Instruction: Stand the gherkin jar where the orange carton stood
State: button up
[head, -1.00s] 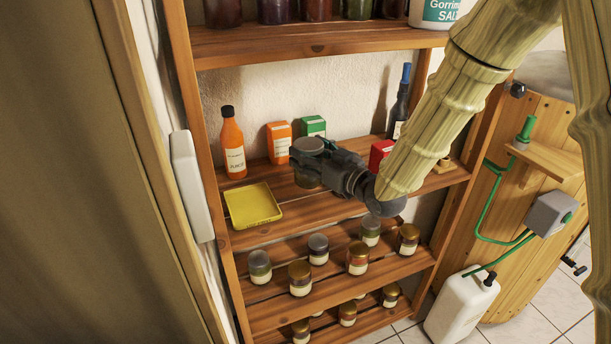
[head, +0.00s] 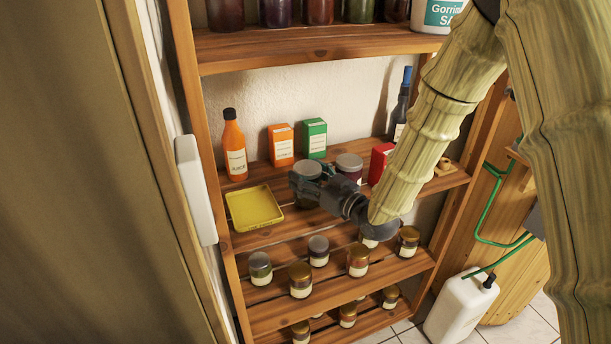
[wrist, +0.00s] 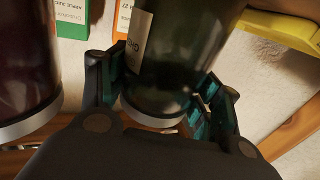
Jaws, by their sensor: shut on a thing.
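My gripper (head: 306,184) is shut around the gherkin jar (head: 307,198), a dark green glass jar with a grey lid. In the wrist view the jar (wrist: 175,65) sits between the fingers, its pale label partly in sight. In the head view the gripper covers much of it, and I cannot tell whether its base touches the shelf.
A dark red jar (head: 349,166) stands close right of my gripper. The green carton (head: 314,139), orange bottle (head: 234,148), yellow tray (head: 254,208), red box (head: 381,162) and dark bottle (head: 401,105) share the shelf. Several small jars fill the shelf below.

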jog(key=shift+f, duration=0.15)
jog(key=o, duration=1.4)
jog(key=shift+r, duration=0.2)
jog(key=shift+s+d, duration=0.2)
jog(key=b+v, duration=0.2)
jog(key=v, duration=0.9)
jog(key=shift+s+d, duration=0.1)
jog(key=shift+s, duration=0.05)
